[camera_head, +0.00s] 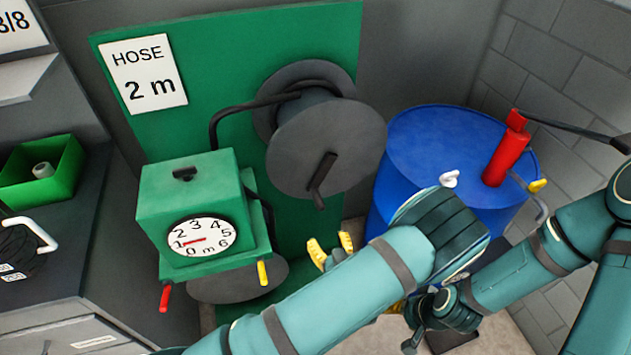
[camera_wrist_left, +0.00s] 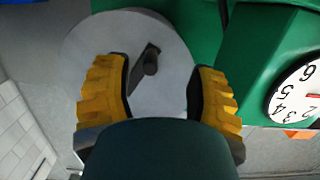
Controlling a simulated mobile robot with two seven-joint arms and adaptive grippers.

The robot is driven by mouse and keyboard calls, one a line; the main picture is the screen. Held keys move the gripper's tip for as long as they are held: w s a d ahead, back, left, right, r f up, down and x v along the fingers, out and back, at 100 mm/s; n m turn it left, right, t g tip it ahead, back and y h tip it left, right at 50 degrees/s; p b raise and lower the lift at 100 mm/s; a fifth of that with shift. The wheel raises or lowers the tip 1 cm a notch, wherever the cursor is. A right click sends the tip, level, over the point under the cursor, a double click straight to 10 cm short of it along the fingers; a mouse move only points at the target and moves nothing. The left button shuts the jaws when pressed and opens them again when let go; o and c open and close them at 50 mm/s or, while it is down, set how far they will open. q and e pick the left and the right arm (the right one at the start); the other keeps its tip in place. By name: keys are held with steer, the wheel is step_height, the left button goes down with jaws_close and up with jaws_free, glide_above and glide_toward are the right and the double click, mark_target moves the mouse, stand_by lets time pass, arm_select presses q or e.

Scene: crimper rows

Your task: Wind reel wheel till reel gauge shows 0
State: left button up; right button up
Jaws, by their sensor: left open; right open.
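The reel wheel (camera_head: 300,150) is a grey disc on the green panel, with a dark crank handle (camera_head: 323,176) on its face. The reel gauge (camera_head: 201,237) is a white dial on a green box; its red needle points close to 1. My left gripper (camera_head: 332,248) is open and empty, below the wheel. In the left wrist view, the wheel (camera_wrist_left: 170,40) and its handle (camera_wrist_left: 147,66) lie beyond the spread yellow fingers, and the gauge (camera_wrist_left: 296,92) shows upside down at the right. My right gripper (camera_head: 394,308) is mostly hidden behind my arms.
A sign (camera_head: 143,75) reads HOSE 2 m. A black hose runs from the reel to the green box. Below the box are a red lever (camera_head: 165,297) and a yellow lever (camera_head: 263,273). A blue barrel (camera_head: 430,140) with a red cylinder (camera_head: 506,155) stands right of the reel.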

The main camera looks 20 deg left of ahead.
mark_target(314, 188)
arm_select(q)
steer(key=shift+t+y, duration=0.4)
steer(key=shift+t, duration=0.3)
steer(key=w+a+r, duration=0.1)
steer(key=w+a, duration=0.1)
steer(key=w, duration=0.2)
steer(key=w+a+r+p, duration=0.1)
steer(key=w+a, duration=0.1)
steer(key=w, duration=0.1)
steer(key=w+a+r, duration=0.1)
steer(key=w+a, duration=0.1)
steer(key=w, duration=0.2)
steer(key=shift+w+a+r, duration=0.2)
steer(key=shift+w+a, duration=0.15)
jaws_close()
